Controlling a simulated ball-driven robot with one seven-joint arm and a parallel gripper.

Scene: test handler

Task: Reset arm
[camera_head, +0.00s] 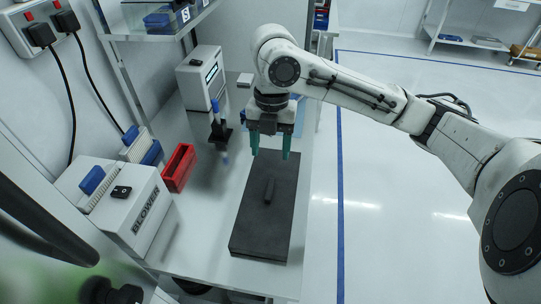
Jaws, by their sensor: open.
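My arm reaches in from the right edge over the bench. My gripper (270,150) points down with two green fingers set apart and nothing between them. It hangs over the far end of a dark flat slab (283,215) on the bench. A small dark block (269,191) sits on the slab, nearer the camera than the fingers and apart from them. How high the fingertips are above the slab is hard to tell.
A red open box (179,168), a dark stand (220,134) with a blue-topped item, a white box labelled BLOWER (145,215) and a white device with a display (200,78) stand left of the slab. A shelf is at upper left. The floor right of the bench is clear.

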